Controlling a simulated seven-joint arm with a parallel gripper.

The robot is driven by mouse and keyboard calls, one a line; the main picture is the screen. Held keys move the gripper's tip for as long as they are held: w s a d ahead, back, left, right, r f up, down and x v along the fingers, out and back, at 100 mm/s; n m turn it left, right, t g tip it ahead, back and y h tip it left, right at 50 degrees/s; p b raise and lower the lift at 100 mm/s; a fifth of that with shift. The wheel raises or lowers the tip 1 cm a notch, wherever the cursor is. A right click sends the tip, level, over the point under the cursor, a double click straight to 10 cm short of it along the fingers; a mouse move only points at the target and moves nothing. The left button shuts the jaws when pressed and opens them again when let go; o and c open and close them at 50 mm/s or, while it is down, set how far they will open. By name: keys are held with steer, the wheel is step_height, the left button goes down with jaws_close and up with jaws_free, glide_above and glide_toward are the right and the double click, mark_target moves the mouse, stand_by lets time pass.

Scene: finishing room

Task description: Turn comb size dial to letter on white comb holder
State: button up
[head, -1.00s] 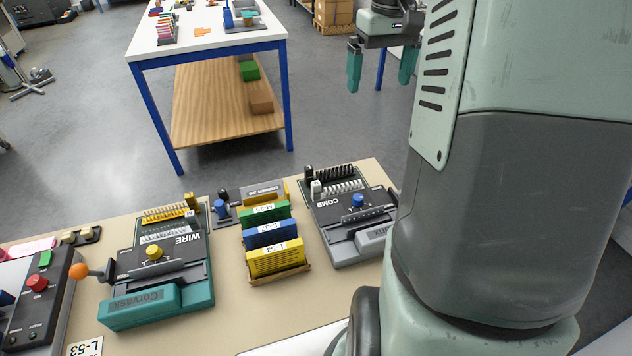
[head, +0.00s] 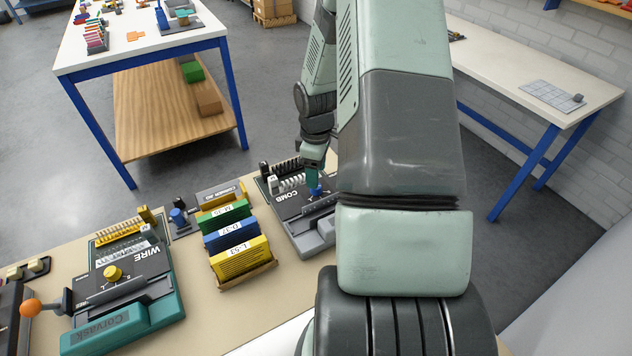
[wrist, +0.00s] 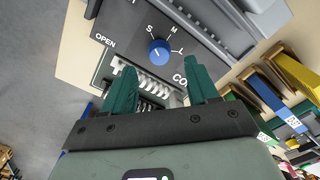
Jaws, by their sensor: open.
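The comb machine (head: 290,208), marked COMB, stands on the near bench. Its blue dial (head: 316,190) is partly hidden by my gripper in the head view. In the wrist view the blue dial (wrist: 159,50) is clear, with S, M and L around it. Its pale mark appears to point towards S. The white comb holder (head: 272,184) is behind the dial with a white comb (wrist: 155,80). I cannot read a letter on the holder. My gripper (wrist: 161,68) is open and empty, its green fingers pointing down at the dial, which shows between and beyond their tips.
Left of the comb machine is a rack with green (head: 222,214), blue (head: 230,236) and yellow (head: 239,260) boxes. The wire machine (head: 125,280) with a yellow dial (head: 113,272) is further left. A black comb (head: 287,165) sits behind the white one.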

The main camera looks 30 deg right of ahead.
steer(key=shift+f, duration=2.35)
steer(key=c, duration=1)
steer(key=shift+c, duration=0.2)
steer(key=shift+m, duration=0.4)
steer(key=m, duration=0.4)
steer(key=shift+m, duration=0.4)
steer(key=m, duration=0.6)
